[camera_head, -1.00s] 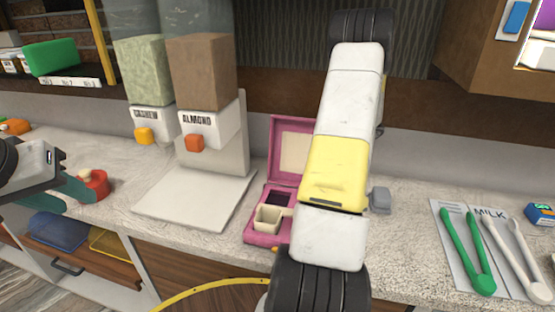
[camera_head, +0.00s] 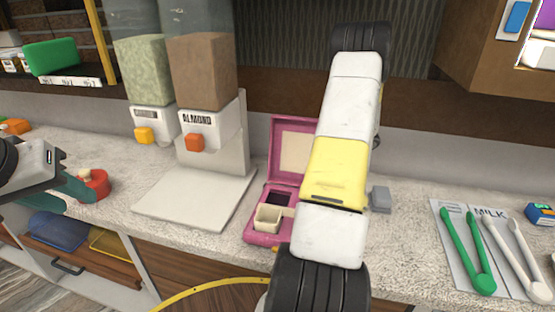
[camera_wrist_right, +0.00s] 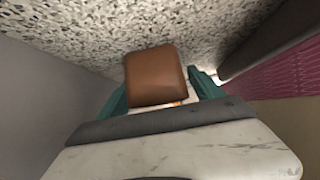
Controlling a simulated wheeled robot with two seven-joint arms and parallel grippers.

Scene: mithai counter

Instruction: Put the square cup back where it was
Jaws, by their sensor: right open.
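A small cream square cup (camera_head: 267,218) sits in the front left part of the open pink box (camera_head: 252,238) on the counter. A dark square recess lies behind it. My right arm crosses in front of the box in the head view and hides its right side and my right gripper. In the right wrist view my right gripper (camera_wrist_right: 158,82) is open, with teal fingers on either side of a brown, rounded block (camera_wrist_right: 156,72); contact is unclear. My left gripper (camera_head: 72,190) is at the far left, beside a red round object (camera_head: 93,184); its opening is unclear.
Cashew and almond dispensers (camera_head: 205,120) stand behind a white board (camera_head: 195,200). A small grey block (camera_head: 380,199) is right of my arm. Green tongs (camera_head: 468,250) and white tongs (camera_head: 515,258) lie at the right. The counter between block and tongs is clear.

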